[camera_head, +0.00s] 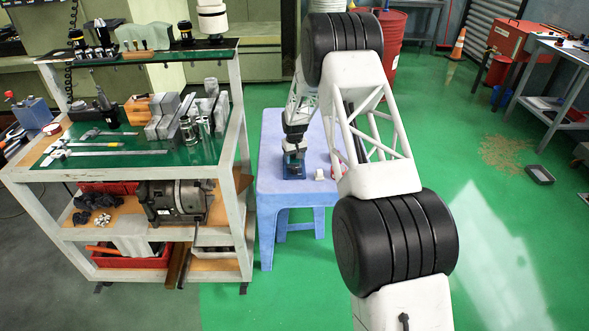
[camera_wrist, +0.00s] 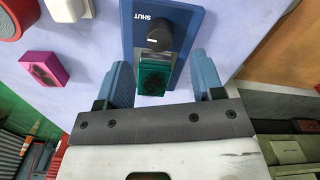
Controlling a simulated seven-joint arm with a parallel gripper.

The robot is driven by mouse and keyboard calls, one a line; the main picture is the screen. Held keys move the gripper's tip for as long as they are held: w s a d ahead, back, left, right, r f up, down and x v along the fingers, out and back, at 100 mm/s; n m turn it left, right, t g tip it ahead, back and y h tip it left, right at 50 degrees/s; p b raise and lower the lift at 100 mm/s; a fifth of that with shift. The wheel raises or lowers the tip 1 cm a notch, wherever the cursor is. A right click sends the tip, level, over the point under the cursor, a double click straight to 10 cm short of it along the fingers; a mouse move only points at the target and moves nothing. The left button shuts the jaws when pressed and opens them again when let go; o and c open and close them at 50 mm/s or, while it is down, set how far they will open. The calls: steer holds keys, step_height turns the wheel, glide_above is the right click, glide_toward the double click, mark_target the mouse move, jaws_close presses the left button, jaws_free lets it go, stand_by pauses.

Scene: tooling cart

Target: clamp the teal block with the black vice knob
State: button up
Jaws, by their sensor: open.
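The blue vice (camera_wrist: 194,22), marked SHUT, lies on the light blue table and also shows in the head view (camera_head: 293,172). Its round black knob (camera_wrist: 160,37) bears a pale pointer line. The teal block (camera_wrist: 153,80) is at the vice's near end, just below the knob in the wrist view; whether it is gripped tight I cannot tell. My gripper (camera_wrist: 160,66) is open, with one blue finger on each side of the vice. The fingers look apart from the knob and the block. In the head view my gripper (camera_head: 294,147) is over the vice.
The light blue table (camera_head: 270,160) also holds a magenta block (camera_wrist: 45,68), a red round item (camera_wrist: 10,24) and a white item (camera_wrist: 67,8), left of the vice in the wrist view. A tool cart (camera_head: 236,115) stands close on the left.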

mark_target(294, 168)
steer(key=shift+f, duration=3.05)
steer(key=shift+c, duration=0.2)
steer(key=c, duration=0.9)
steer(key=shift+m, duration=2.7)
